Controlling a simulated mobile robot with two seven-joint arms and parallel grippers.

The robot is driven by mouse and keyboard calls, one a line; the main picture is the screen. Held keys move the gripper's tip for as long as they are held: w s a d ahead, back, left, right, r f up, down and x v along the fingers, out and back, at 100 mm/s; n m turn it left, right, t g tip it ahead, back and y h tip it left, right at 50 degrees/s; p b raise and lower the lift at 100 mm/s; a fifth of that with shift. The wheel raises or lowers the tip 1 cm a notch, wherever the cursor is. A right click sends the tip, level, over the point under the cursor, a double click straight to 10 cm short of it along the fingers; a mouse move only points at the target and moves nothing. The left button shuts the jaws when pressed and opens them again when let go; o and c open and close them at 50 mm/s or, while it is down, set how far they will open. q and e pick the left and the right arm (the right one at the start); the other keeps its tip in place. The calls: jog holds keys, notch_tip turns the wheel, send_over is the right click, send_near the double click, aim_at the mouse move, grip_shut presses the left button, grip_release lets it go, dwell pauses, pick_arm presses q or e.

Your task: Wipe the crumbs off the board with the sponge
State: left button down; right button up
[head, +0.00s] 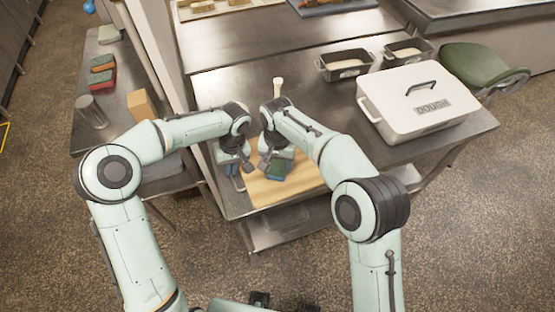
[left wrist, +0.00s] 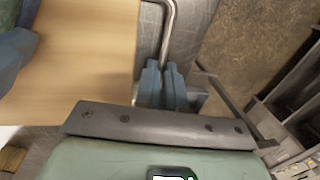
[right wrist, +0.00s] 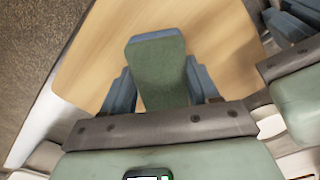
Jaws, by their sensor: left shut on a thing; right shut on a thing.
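The pale wooden board (head: 300,183) lies on the steel table near its front left corner. My right gripper (right wrist: 160,88) is shut on the green and blue sponge (right wrist: 158,68), which is over the board; in the head view the sponge (head: 276,172) shows just below the fingers. I cannot tell whether it touches the wood. I cannot make out crumbs on the visible wood (left wrist: 90,60).
The white dough box (head: 418,105) and two tins (head: 345,66) (head: 408,53) stand to the right. A pale upright object (head: 278,86) is behind my grippers. The left counter holds red-green blocks (head: 102,80), a steel cylinder (head: 92,112) and a tan block (head: 140,104). A green stool (head: 483,68) is right.

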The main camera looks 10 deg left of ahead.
aim_at(263, 175)
jog(key=shift+a+f, duration=0.1)
jog(key=shift+f, duration=0.05)
jog(key=shift+s+a, duration=0.5)
jog(key=shift+a, duration=0.25)
jog(key=shift+s+a, duration=0.45)
jog(key=shift+a, duration=0.25)
pick_arm(q)
jog(key=shift+d, duration=0.15)
pick_arm(e)
jog(key=shift+s+a, duration=0.2)
jog(key=shift+a, duration=0.05)
pick_arm(q)
jog(key=shift+w+d+r, duration=0.1)
jog(key=shift+d, duration=0.05)
pick_arm(e)
jog(key=shift+s+a+f, duration=0.15)
jog(key=shift+w+d, duration=0.5)
jog(key=shift+d, duration=0.3)
jog(key=shift+w+d, duration=0.5)
jog(key=shift+d, duration=0.25)
pick_arm(q)
jog(key=shift+a, duration=0.25)
pick_arm(e)
jog(key=shift+w+d, duration=0.35)
jog(key=shift+d, duration=0.2)
